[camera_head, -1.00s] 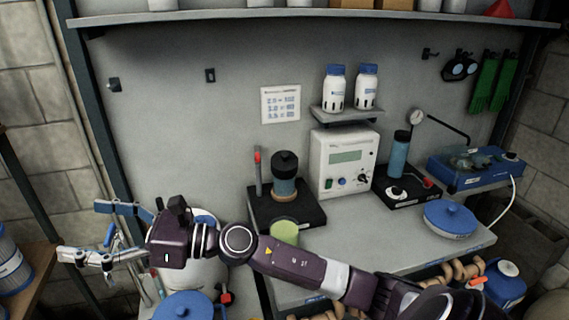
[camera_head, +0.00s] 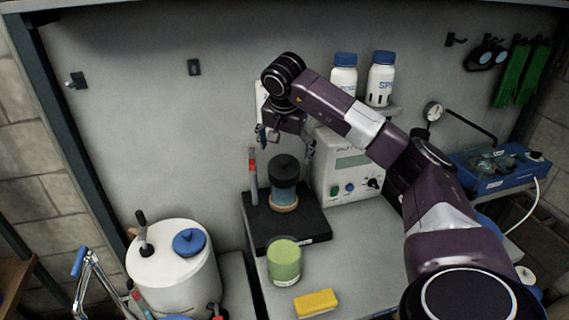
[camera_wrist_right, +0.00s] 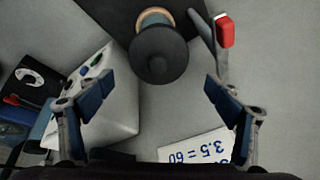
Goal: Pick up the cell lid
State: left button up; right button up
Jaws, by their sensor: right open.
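The cell lid looks to be the black round cap with a knob (camera_head: 285,168) on top of the blue-grey cylindrical cell (camera_head: 284,195). The cell stands upright on a black stand (camera_head: 312,226). My right gripper (camera_head: 286,148) is just above the lid, pointing down, open and empty. In the right wrist view the lid (camera_wrist_right: 159,54) lies ahead, between and beyond the spread blue fingertips of the right gripper (camera_wrist_right: 158,88), apart from both.
A white instrument box (camera_head: 345,165) is close on the right. A green jar (camera_head: 285,262) and yellow sponge (camera_head: 316,303) are in front. A white drum (camera_head: 172,275) stands left.

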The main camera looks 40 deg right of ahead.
aim_at(285, 159)
notch_tip(285, 159, down, 3)
jog(key=shift+r+p, duration=0.1)
jog(key=shift+p, duration=0.65)
jog(key=p+x, duration=0.1)
jog(key=x, duration=0.2)
jog(key=shift+w+d+f, duration=0.1)
jog(key=shift+w+f, duration=0.05)
jog(key=shift+f, duration=0.35)
jog(key=c, duration=1.3)
pick_arm(q)
jog(key=s+a+r, duration=0.2)
jog(key=shift+s+r, duration=0.15)
jog(key=shift+r, duration=0.15)
pick_arm(e)
jog(key=shift+r, duration=0.1)
